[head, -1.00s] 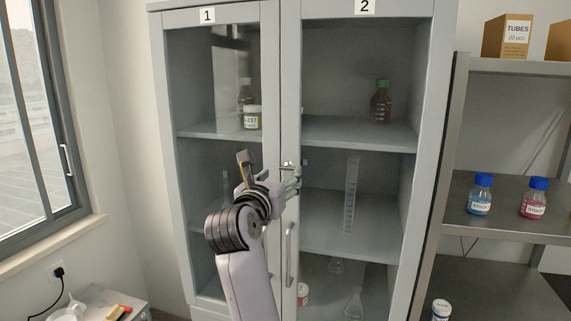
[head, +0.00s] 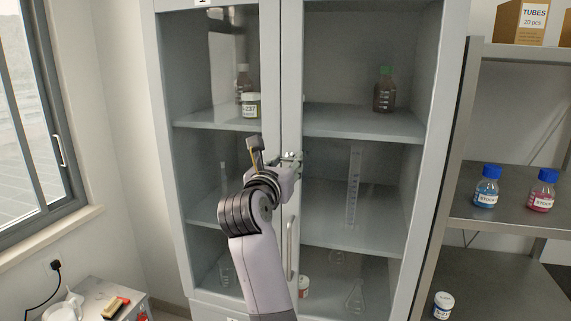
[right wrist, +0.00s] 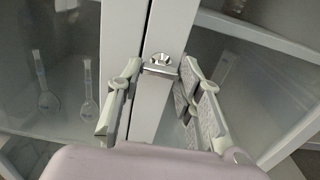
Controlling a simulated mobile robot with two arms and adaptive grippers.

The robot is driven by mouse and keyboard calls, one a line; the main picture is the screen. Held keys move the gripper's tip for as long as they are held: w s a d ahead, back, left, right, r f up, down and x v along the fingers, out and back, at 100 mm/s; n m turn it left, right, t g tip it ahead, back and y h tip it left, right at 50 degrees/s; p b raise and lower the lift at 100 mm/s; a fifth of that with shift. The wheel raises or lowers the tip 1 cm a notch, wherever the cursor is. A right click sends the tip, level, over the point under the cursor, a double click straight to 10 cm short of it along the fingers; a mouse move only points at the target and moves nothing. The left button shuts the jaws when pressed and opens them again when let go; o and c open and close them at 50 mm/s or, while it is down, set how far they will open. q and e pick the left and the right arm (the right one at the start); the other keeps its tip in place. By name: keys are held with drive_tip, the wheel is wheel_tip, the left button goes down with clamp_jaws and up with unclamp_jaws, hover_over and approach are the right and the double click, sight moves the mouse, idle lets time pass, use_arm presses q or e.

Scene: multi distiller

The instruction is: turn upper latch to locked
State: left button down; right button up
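The upper latch (head: 290,157) is a small metal fitting on the frame between the two cabinet doors. In the right wrist view the latch (right wrist: 160,66) shows a rounded knob above a flat bar lying roughly crosswise over the door seam. My right gripper (right wrist: 158,82) is open, with one finger on each side of the latch and a visible gap to each. In the head view the right gripper (head: 287,168) is right at the latch, and its fingers are partly hidden by its own body. My left gripper is not in view.
The grey cabinet (head: 292,60) has glass doors with bottles and glassware behind them. A long door handle (head: 291,248) is below the latch. A shelf (head: 510,215) with blue-capped bottles stands at right, and a window at left.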

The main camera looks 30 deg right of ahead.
drive_tip(key=c, duration=0.6)
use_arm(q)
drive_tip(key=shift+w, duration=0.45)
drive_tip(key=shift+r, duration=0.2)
use_arm(e)
drive_tip(key=shift+r, duration=0.1)
drive_tip(key=n+p, duration=0.3)
drive_tip(key=n, duration=0.1)
drive_tip(key=shift+r, duration=0.15)
drive_tip(key=n+p, duration=0.3)
drive_tip(key=n, duration=0.1)
drive_tip(key=shift+n+p, duration=0.75)
drive_tip(key=shift+n, duration=0.15)
drive_tip(key=n, duration=0.2)
drive_tip(key=shift+n, duration=0.4)
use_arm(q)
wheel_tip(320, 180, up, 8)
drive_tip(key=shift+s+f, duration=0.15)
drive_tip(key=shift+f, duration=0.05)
use_arm(e)
drive_tip(key=n, duration=0.5)
drive_tip(key=shift+f+n, duration=0.2)
drive_tip(key=shift+n, duration=0.1)
